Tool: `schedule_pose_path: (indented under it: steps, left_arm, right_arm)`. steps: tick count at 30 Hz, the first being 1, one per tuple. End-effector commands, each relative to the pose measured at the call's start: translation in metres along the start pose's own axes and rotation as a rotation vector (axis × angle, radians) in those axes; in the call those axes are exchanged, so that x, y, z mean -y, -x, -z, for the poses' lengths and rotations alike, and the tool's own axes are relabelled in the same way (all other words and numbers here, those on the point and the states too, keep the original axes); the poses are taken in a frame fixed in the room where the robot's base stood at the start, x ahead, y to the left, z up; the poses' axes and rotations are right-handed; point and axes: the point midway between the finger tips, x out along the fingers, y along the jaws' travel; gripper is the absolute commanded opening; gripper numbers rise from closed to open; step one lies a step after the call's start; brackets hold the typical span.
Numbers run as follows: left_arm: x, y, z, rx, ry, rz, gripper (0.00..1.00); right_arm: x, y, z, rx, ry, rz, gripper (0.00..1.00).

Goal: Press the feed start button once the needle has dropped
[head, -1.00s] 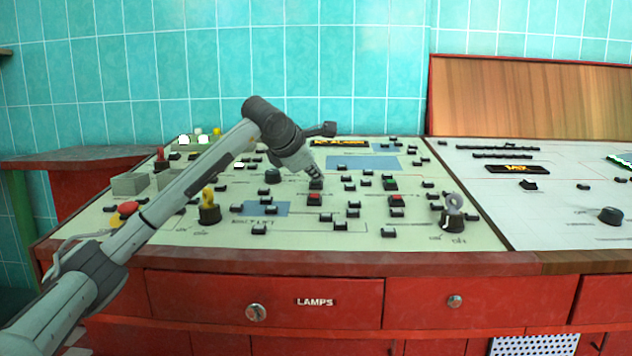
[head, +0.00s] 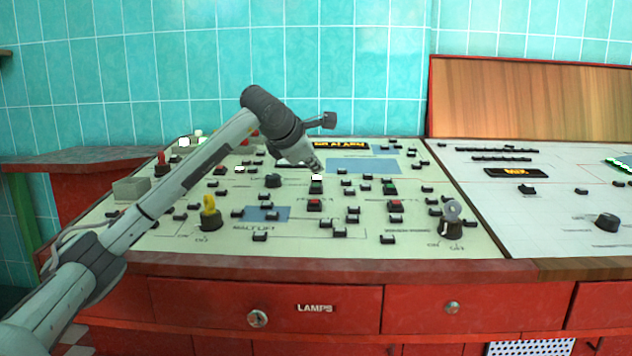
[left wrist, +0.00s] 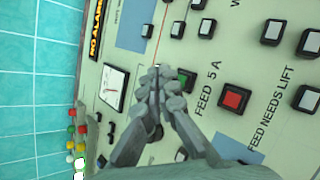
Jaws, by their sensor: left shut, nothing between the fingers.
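My left gripper (head: 317,170) is shut and empty, its tips low over the panel; it also shows in the left wrist view (left wrist: 158,84). A green button (left wrist: 187,80) in a black frame sits just beside the fingertips, partly covered by them. I cannot tell whether they touch it. It is also in the head view (head: 316,187), below a lit white lamp (head: 316,177). The label "FEED 5A" (left wrist: 207,90) runs between the green button and a red button (left wrist: 234,98). A white-faced gauge (left wrist: 113,87) stands farther up the panel; its needle is too small to read.
Several other buttons and lamps crowd the cream panel. A wooden board (head: 530,100) stands behind the right panel.

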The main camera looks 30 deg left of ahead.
Motion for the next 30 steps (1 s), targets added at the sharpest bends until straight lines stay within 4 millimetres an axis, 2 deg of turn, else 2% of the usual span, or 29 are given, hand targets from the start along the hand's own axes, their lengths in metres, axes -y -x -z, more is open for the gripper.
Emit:
schedule_pose_path:
  steps: [1, 9, 30]
  left_arm:
    - [-0.006, 0.007, -0.005, 0.001, 0.000, -0.001, 0.00]
    - [-0.018, 0.023, -0.017, 0.000, 0.000, -0.001, 0.00]
    - [-0.017, 0.023, -0.017, 0.000, 0.000, 0.000, 0.00]
  right_arm:
    - [0.000, 0.001, 0.009, 0.000, 0.000, 0.000, 0.40]
    - [-0.001, 0.002, 0.027, 0.000, 0.000, 0.000, 0.40]
    - [-0.001, 0.002, 0.026, 0.000, 0.000, 0.000, 0.40]
